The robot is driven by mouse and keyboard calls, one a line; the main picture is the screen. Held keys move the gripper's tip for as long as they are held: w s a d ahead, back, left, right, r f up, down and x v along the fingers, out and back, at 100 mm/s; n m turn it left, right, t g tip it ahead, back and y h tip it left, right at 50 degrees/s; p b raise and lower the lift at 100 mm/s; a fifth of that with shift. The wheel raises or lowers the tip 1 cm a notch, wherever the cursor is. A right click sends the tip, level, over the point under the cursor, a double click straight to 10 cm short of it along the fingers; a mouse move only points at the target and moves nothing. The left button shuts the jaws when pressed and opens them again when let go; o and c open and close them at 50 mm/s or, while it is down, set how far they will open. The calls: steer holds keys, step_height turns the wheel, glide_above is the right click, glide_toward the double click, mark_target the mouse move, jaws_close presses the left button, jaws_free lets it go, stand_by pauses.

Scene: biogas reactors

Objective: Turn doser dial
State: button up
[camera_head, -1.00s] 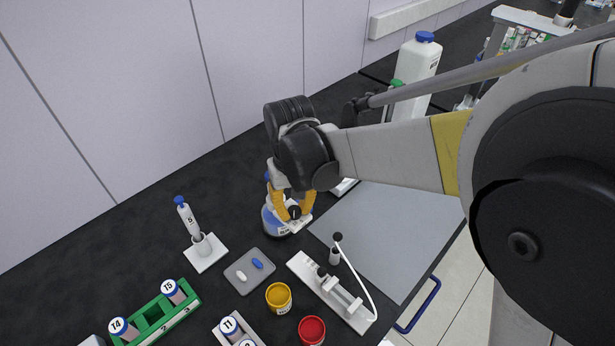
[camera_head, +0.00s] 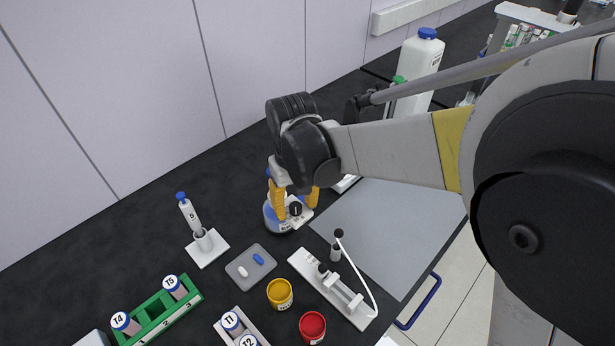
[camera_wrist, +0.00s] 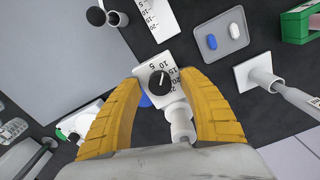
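The doser is a white and blue bottle-top unit (camera_head: 277,218) on the black bench. Its black dial (camera_head: 295,208) faces the front. In the wrist view the dial (camera_wrist: 160,83) sits on a white plate with numbers around it and a white pointer line. My gripper (camera_head: 295,190) is over the doser with its yellow fingers pointing down. In the wrist view the yellow fingers (camera_wrist: 163,100) are spread apart, one on each side of the doser's top, and the dial lies between and just beyond their tips. The fingers do not touch the dial.
A small grey tray (camera_head: 240,280) with blue and white pieces, yellow (camera_head: 280,294) and red (camera_head: 312,327) jars, and a white slide fixture (camera_head: 325,285) stand in front. A pipette stand (camera_head: 208,248) is left. The grey mat (camera_head: 390,230) is clear at right.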

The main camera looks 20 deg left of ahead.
mark_target(296, 206)
steer(key=shift+r, duration=0.1)
step_height(296, 206, up, 12)
stand_by(0.5)
steer(key=d+r+m+t+y, duration=0.1)
steer(key=d+r+m+t, duration=0.1)
steer(key=d, duration=0.8)
steer(key=d+r+m+t, duration=0.1)
steer(key=d+m, duration=0.1)
steer(key=d, duration=0.9)
steer(key=s+d+f+m+t, duration=0.2)
steer(key=s+d, duration=0.1)
steer(key=d, duration=0.4)
steer(key=s+d+f+m+t+h, duration=0.1)
steer(key=s+d+m+t, duration=0.1)
steer(key=d, duration=0.6)
steer(key=shift+s+d+f+m+b, duration=0.2)
steer(key=shift+s+f+m+b, duration=0.25)
steer(key=shift+s, duration=0.5)
